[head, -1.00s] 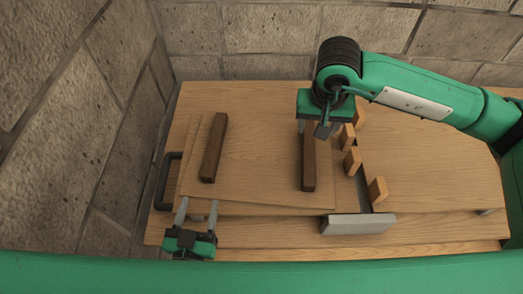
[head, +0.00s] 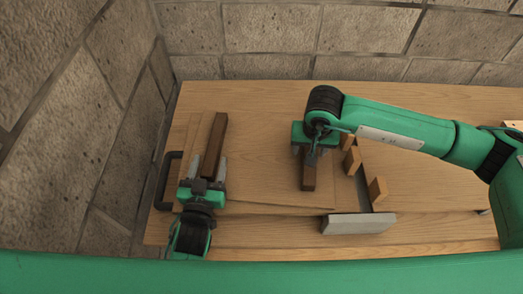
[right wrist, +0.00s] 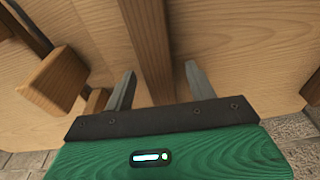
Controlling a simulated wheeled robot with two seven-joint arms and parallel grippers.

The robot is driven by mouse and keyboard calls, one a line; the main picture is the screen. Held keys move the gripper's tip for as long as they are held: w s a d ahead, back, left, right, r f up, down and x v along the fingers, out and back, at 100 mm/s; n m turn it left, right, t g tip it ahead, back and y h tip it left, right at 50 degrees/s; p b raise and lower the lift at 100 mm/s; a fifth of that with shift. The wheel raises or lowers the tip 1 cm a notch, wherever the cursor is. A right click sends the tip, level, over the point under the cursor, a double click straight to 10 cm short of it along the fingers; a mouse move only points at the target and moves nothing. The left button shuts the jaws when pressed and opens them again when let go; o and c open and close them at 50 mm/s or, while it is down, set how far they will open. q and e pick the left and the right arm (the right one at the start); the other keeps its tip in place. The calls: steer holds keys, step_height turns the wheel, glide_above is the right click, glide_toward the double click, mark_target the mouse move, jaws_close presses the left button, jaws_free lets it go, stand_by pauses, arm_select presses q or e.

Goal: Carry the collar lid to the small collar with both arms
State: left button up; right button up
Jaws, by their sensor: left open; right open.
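The collar lid (head: 262,160) is a flat light-wood panel on the left part of the table, with two dark bars across it. My left gripper (head: 211,168) is open, with its fingers on either side of the near part of the left dark bar (head: 217,132). My right gripper (head: 312,155) is open over the right dark bar (head: 308,183). In the right wrist view its fingers (right wrist: 160,76) lie on either side of that bar (right wrist: 147,35), apart from it. I cannot make out the small collar.
A grey block (head: 358,224) lies at the near edge. A black handle (head: 162,180) is at the left. A stone wall (head: 270,30) stands behind.

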arm_select(q)
jaws_close()
arm_select(e)
jaws_close()
arm_select(q)
steer(key=shift+r, duration=0.2)
arm_select(e)
steer(key=shift+r, duration=0.15)
